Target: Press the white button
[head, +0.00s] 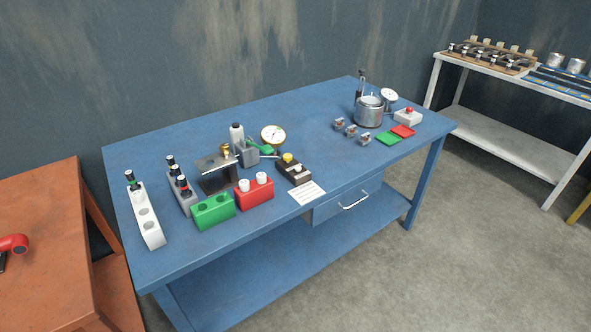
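I cannot make out a clearly white button. A small dark box (293,171) near the middle of the blue table carries a yellow knob (287,158) and a small pale part (298,171), too small to identify. A white box (407,119) with a red button (409,110) stands near the table's right end, beside a metal pot (369,111). Neither of my grippers shows in the head view.
The blue table (330,100) also holds a white rack (146,218), a green block (213,211), a red block (254,191), a dial gauge (273,136) and a paper (307,193). An orange table (45,230) stands left, a white shelf (500,130) right.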

